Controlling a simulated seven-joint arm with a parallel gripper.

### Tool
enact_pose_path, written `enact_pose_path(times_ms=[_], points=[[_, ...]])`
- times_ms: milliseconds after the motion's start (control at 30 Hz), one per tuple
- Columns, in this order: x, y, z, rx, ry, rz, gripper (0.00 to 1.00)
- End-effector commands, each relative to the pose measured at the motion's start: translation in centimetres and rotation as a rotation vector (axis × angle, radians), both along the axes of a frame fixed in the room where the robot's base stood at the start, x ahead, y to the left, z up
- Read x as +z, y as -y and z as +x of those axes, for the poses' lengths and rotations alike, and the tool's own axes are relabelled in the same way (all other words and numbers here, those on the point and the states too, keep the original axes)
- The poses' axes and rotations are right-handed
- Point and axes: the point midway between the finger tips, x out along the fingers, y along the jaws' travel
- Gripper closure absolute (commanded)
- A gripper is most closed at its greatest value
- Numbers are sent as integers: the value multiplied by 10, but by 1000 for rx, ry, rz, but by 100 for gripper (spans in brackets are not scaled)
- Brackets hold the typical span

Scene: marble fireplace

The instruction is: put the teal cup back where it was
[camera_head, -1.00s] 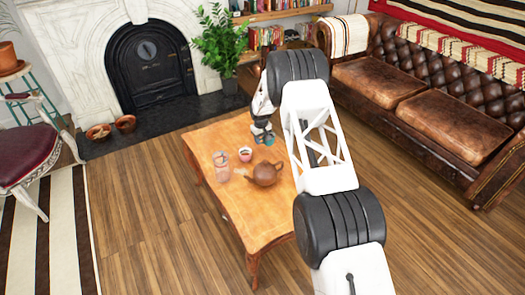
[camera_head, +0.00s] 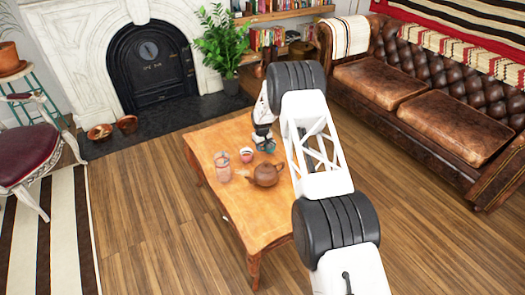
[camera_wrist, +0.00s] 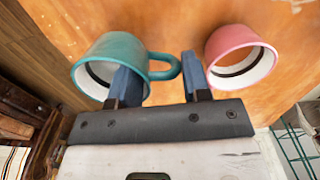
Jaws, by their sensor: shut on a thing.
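The teal cup (camera_wrist: 105,52) is at the left of the wrist view, with its pale open mouth toward the camera and its handle pointing right. My gripper (camera_wrist: 157,62) is shut on it. The left finger overlaps the cup's mouth and near wall, and the right finger is beyond the handle's outer end. In the head view the cup (camera_head: 270,147) shows small and partly hidden below my gripper (camera_head: 264,140), over the table's far right part. I cannot tell whether it touches the table.
A pink cup (camera_wrist: 238,45) stands close to my right finger; the head view shows it (camera_head: 247,155) too. A brown teapot (camera_head: 265,174) and a clear glass jar (camera_head: 222,166) stand nearer on the wooden table (camera_head: 255,215). The table's near part is clear.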

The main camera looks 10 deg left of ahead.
Motion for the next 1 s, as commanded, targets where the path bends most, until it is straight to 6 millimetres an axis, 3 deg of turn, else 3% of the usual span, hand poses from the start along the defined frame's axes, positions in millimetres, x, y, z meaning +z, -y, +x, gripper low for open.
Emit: enact_pose_path(times_ms=[300,767,800,933,1000], points=[[-25,0,0,0,0,0,85],[-29,0,0,0,0,0,85],[-29,0,0,0,0,0,53],[-29,0,0,0,0,0,33],[-29,0,0,0,0,0,31]])
